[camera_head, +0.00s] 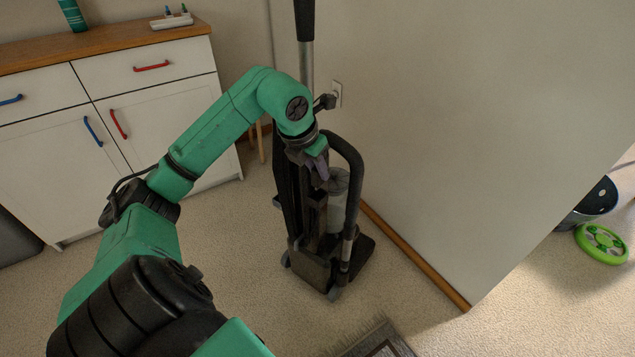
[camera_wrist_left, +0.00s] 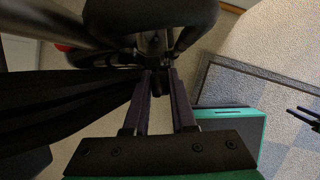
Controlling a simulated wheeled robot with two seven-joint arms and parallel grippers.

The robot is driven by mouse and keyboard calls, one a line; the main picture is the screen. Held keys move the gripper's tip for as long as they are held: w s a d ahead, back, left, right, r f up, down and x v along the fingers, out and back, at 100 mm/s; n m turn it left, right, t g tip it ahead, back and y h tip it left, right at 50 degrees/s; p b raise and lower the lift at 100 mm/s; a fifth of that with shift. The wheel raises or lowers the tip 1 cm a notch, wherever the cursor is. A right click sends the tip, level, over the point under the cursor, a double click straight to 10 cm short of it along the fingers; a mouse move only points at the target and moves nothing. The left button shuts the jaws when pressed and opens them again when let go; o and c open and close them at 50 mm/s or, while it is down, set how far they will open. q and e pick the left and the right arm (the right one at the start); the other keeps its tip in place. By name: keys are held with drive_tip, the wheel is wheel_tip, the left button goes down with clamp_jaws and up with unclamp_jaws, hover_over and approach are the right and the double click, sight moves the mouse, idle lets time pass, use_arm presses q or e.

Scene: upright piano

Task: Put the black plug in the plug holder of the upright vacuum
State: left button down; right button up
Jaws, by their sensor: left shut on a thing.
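The upright vacuum (camera_head: 312,255) stands on the carpet beside the wall, with a black body, a dark hose and a tall handle. My left gripper (camera_head: 320,166) reaches down against the vacuum's upper body. In the left wrist view its two dark fingers (camera_wrist_left: 158,92) come together on a small dark thing, likely the black plug (camera_wrist_left: 160,86), close to the vacuum's dark parts. The plug's shape is mostly hidden, and I cannot make out the plug holder. Two spread dark prongs at the right edge of the wrist view look like my right gripper (camera_wrist_left: 302,117), open and empty.
A white cabinet (camera_head: 150,120) with a wooden top stands at the left. A grey mat (camera_head: 380,345) lies in front. A green disc (camera_head: 601,244) lies at the far right.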

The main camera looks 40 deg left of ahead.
sight(318, 183)
use_arm(q)
wheel_tip(318, 183, down, 4)
drive_tip(key=shift+f+b, duration=0.1)
drive_tip(key=shift+b, duration=0.4)
drive_tip(key=shift+f, duration=0.1)
use_arm(e)
wheel_tip(318, 183, up, 3)
drive_tip(key=shift+s+a+r, duration=0.1)
drive_tip(key=shift+a+r, duration=0.05)
drive_tip(key=shift+r, duration=0.1)
use_arm(q)
drive_tip(key=shift+f, duration=0.1)
drive_tip(key=c, duration=0.7)
unclamp_jaws()
drive_tip(key=shift+c, duration=0.2)
use_arm(e)
drive_tip(key=shift+r, duration=0.25)
use_arm(q)
drive_tip(key=p+v, duration=0.1)
drive_tip(key=v, duration=1.1)
use_arm(e)
wheel_tip(318, 183, down, 4)
